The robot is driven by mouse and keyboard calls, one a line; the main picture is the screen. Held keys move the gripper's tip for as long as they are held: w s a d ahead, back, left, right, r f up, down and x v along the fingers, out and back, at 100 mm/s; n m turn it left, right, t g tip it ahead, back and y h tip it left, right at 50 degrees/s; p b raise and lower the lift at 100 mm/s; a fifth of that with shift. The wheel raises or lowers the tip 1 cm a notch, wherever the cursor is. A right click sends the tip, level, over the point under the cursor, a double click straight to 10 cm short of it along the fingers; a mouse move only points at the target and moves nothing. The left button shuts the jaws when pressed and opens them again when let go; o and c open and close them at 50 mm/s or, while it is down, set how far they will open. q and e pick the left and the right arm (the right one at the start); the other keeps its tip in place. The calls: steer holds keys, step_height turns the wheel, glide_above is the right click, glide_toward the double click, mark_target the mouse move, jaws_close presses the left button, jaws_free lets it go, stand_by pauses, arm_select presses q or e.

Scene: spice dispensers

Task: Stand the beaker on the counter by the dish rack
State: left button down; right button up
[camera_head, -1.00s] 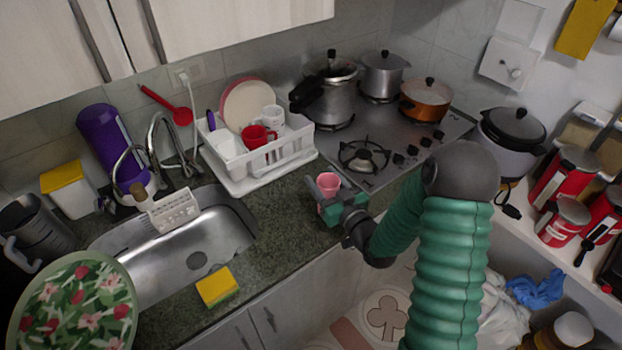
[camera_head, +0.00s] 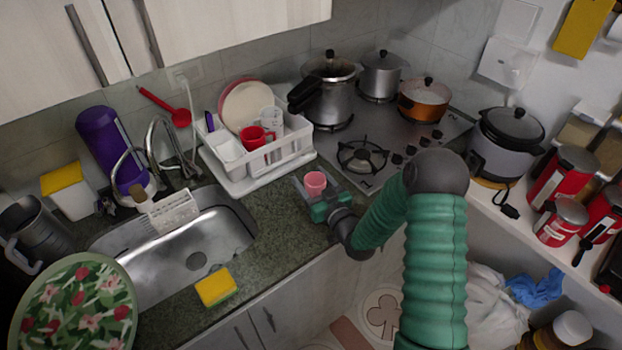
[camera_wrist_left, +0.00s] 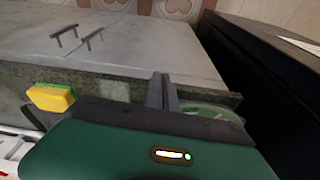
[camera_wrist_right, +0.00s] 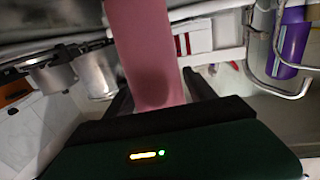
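The pink beaker (camera_head: 315,183) is upright on the counter (camera_head: 285,240), just right of the white dish rack's front corner (camera_head: 245,185). My right gripper (camera_head: 318,188) is around it with its fingers spread and apparent gaps at its sides. In the right wrist view the beaker (camera_wrist_right: 150,55) fills the space between the fingers (camera_wrist_right: 160,95). The beaker's base is partly hidden by the gripper in the head view. My left gripper (camera_wrist_left: 163,92) shows only in its wrist view, with its fingers together and empty, over the counter edge.
The stove (camera_head: 395,145) with pots is right of and behind the beaker. The sink (camera_head: 185,255) is to the left, with a yellow sponge (camera_head: 216,287) at its front right. Plates and cups fill the rack. Counter in front of the rack is clear.

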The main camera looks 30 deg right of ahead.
mark_target(319, 192)
steer(key=shift+o, duration=0.6)
steer(key=shift+w+a+r, duration=0.1)
steer(key=shift+a+r, duration=0.1)
steer(key=shift+a, duration=0.65)
steer(key=s, duration=0.2)
steer(key=s+b, duration=0.1)
steer(key=s, duration=0.1)
steer(key=s+d, duration=0.1)
steer(key=s, duration=0.2)
steer(key=shift+s+f, duration=0.1)
steer(key=shift+f, duration=0.15)
arm_select(q)
steer(key=shift+a+f+b, duration=0.25)
steer(key=shift+a+f, duration=0.1)
steer(key=shift+f, duration=0.2)
steer(key=shift+a+f+b, duration=0.2)
steer(key=shift+a+f, duration=0.15)
steer(key=shift+f, duration=0.2)
arm_select(e)
steer(key=s, duration=0.1)
steer(key=s+a, duration=0.1)
steer(key=s, duration=0.2)
steer(key=shift+s+a+r, duration=0.2)
steer(key=shift+s+r, duration=0.1)
steer(key=shift+s, duration=0.1)
arm_select(q)
steer(key=shift+d, duration=0.35)
arm_select(e)
steer(key=shift+d+f, duration=0.1)
steer(key=shift+d, duration=0.25)
